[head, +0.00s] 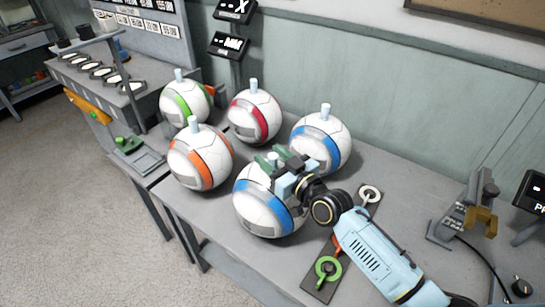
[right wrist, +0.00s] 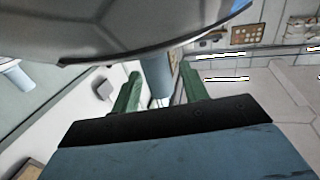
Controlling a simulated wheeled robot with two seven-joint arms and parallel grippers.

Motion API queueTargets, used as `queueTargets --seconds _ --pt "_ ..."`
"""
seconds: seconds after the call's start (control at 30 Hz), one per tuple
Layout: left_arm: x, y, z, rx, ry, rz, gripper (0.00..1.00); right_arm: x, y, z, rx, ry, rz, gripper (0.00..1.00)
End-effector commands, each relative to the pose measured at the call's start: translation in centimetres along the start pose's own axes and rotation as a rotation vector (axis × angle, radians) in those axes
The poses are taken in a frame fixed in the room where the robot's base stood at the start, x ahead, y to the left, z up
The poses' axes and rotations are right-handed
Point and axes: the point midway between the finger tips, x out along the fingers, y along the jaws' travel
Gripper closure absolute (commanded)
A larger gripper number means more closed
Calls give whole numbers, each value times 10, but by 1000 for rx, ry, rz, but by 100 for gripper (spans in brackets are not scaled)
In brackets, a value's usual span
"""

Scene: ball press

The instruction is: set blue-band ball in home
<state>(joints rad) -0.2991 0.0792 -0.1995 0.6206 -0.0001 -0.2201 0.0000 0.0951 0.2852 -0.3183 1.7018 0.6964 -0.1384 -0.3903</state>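Two balls have blue bands. The front blue-band ball (head: 255,208) sits on the grey table, with my right gripper (head: 272,160) at its top. The other blue-band ball (head: 322,145) stands behind it, its pale peg upright and free. In the right wrist view, the green fingers (right wrist: 160,90) stand on either side of a light-blue peg (right wrist: 156,72) on the ball (right wrist: 130,25). A gap shows beside the peg, so the fingers look open around it. My left gripper is out of view. I cannot tell which place is the home.
Green-band (head: 185,105), red-band (head: 252,117) and orange-band (head: 200,157) balls stand close by at the left and back. A dark plate with a green ring (head: 327,270) lies right of the front ball. A grey fixture (head: 468,212) stands at the right.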

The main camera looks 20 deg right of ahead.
Motion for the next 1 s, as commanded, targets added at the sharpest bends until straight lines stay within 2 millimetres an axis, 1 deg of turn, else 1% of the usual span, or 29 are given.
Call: queueTargets --seconds 0.17,0.27,0.37,0.7,0.83,1.0 --pt "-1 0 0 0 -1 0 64 0 0 -1 1 0 0 56" --pt "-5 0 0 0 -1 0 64 0 0 -7 2 1 0 56" --pt "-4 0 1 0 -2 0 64 -14 0 -4 0 -2 0 56" --pt "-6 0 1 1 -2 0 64 -85 0 -3 -1 -4 -1 56" --pt "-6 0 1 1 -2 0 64 -104 0 -3 0 -2 -1 56" --pt "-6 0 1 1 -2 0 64 -118 0 -4 0 -1 -1 56"
